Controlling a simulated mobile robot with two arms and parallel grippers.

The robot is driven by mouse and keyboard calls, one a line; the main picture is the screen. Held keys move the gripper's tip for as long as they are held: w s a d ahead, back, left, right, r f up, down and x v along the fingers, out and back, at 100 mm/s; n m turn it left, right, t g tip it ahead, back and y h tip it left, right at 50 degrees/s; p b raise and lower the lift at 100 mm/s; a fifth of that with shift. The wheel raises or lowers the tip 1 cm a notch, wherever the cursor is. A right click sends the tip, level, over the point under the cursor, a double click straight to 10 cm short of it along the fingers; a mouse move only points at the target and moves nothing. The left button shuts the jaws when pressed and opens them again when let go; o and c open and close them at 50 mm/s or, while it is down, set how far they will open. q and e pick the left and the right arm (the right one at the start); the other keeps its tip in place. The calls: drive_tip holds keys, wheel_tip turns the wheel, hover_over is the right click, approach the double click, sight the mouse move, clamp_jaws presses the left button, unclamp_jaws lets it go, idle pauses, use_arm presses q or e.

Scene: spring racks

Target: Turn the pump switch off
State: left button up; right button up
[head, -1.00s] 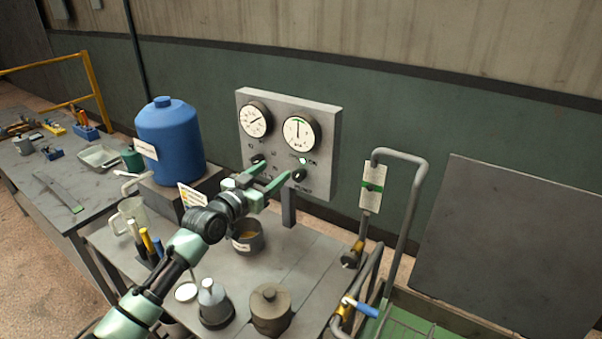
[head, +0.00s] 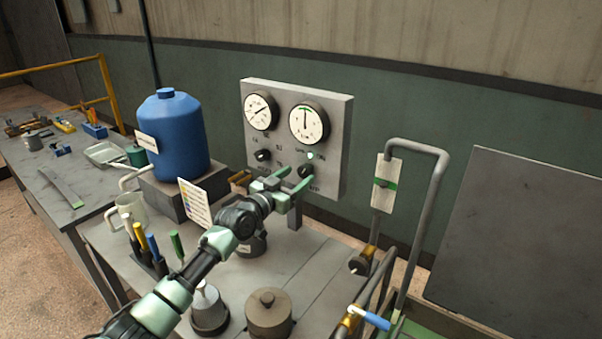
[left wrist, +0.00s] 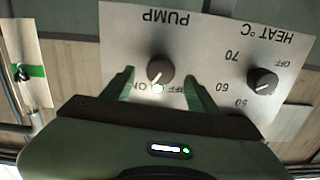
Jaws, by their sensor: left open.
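The pump switch is a round black knob (head: 306,171) at the lower right of the grey gauge panel (head: 340,125). In the left wrist view the pump knob (left wrist: 160,74) shows upside down below the label PUMP. Its pale mark points to the lower left there, toward ON. My left gripper (head: 295,181) is open in front of the panel. In the left wrist view its fingers (left wrist: 158,85) stand on either side of the knob, with visible gaps. My right gripper is not in view.
A HEAT knob (head: 262,155) is left of the pump knob, and two dials are above. A blue tank (head: 172,135), a lidded pot (head: 268,315) and upright tools are around my left arm. A bent grey pipe (head: 436,190) stands at right.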

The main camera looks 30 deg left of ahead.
sight(306, 170)
use_arm(q)
drive_tip(key=shift+w+d+f, duration=0.1)
drive_tip(key=shift+w+d, duration=0.05)
drive_tip(key=shift+w, duration=1.3)
clamp_jaws()
